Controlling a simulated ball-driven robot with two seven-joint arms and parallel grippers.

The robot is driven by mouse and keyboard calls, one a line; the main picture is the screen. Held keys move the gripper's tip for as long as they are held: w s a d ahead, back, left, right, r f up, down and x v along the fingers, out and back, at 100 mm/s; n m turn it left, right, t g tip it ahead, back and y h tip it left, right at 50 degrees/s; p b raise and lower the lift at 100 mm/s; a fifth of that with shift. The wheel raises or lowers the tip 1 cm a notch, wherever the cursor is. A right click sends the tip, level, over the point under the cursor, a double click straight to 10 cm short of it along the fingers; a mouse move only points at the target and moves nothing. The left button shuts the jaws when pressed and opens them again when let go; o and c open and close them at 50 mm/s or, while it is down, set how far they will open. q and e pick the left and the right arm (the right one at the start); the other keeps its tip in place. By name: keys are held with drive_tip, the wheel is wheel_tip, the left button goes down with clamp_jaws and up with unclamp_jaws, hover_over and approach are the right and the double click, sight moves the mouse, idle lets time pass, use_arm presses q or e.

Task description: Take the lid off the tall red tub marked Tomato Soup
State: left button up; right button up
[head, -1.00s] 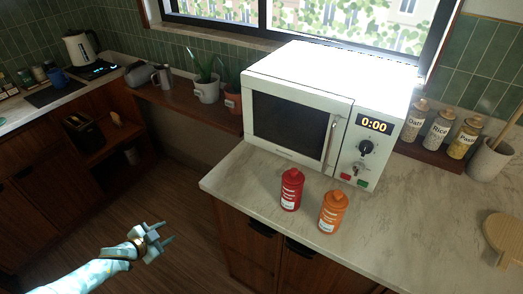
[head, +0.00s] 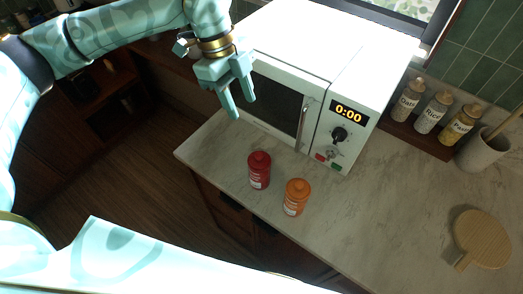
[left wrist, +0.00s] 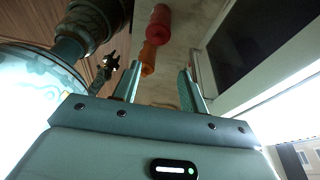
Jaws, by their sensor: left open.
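The red tub (head: 259,175) stands upright on the counter in front of the microwave, with its red lid (head: 259,158) on top. Its label is too small to read. An orange tub (head: 295,202) with an orange lid stands just to its right and nearer. My left gripper (head: 240,108) is open and empty, in front of the microwave's left side, up and left of the red tub and apart from it. In the left wrist view the red tub (left wrist: 158,22) and orange tub (left wrist: 148,58) show beyond the open fingers.
The white microwave (head: 345,80) stands behind the tubs. Several labelled jars (head: 431,114) and a utensil crock (head: 482,152) stand at the right, with a round wooden board (head: 482,236) nearer. The counter right of the tubs is clear.

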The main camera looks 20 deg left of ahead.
use_arm(q)
hover_over(259, 154)
drive_tip(key=w+a, duration=0.1)
drive_tip(key=a, duration=0.1)
wheel_tip(259, 154, down, 9)
drive_tip(key=shift+d+f, duration=0.1)
drive_tip(key=x, duration=0.2)
drive_tip(key=p+x, duration=0.1)
drive_tip(key=x, duration=0.2)
drive_tip(key=shift+s, duration=0.25)
clamp_jaws()
